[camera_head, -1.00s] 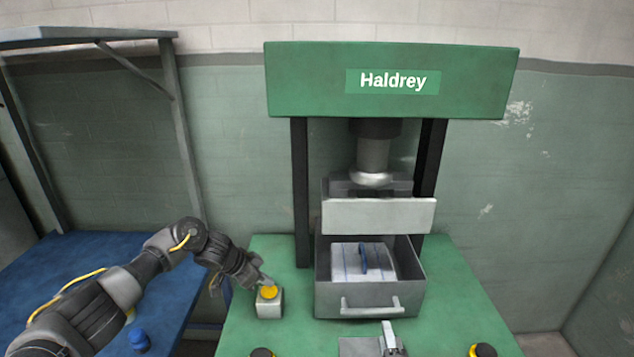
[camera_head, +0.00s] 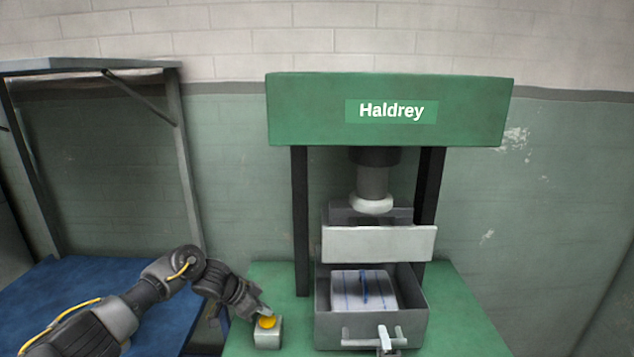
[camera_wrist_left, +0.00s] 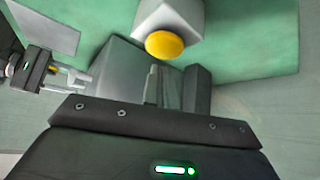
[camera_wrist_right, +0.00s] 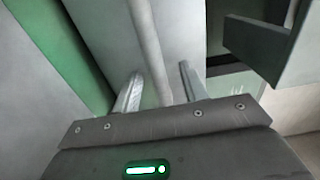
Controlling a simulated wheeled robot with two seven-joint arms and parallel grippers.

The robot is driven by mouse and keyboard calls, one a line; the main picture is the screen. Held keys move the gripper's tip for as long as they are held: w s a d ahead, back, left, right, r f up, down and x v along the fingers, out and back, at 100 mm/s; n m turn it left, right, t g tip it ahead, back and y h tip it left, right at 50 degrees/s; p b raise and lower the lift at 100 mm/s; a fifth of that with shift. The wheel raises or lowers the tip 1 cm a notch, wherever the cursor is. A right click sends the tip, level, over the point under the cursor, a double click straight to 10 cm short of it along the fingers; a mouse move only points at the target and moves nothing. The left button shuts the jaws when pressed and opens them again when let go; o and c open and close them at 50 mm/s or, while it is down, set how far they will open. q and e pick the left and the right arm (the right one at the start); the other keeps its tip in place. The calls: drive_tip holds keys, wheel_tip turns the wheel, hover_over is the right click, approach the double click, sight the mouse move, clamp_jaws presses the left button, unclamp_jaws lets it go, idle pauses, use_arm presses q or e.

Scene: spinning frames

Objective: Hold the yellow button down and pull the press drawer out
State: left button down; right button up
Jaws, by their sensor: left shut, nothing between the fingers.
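The yellow button (camera_head: 267,322) sits on a pale box left of the press. My left gripper (camera_head: 266,312) is shut and empty, its tip at the button; I cannot tell whether the button is pressed down. The button also shows in the left wrist view (camera_wrist_left: 165,44). The grey press drawer (camera_head: 340,330) stands part way out, holding a white block with blue lines (camera_head: 350,290). My right gripper (camera_head: 385,336) is at the drawer's front handle. In the right wrist view the handle bar (camera_wrist_right: 150,45) runs between its open fingers (camera_wrist_right: 160,88), with gaps beside it.
The green press (camera_head: 300,110) rises behind the drawer, its ram above a pale guard plate (camera_head: 380,244). A blue table (camera_head: 50,290) with a metal frame is on the left. The green bench top (camera_head: 465,320) is clear to the right of the drawer.

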clamp_jaws()
use_arm(q)
drive_tip(key=shift+f, duration=1.2)
use_arm(e)
drive_tip(key=shift+s, duration=2.55)
use_arm(q)
drive_tip(key=shift+r, duration=3.1)
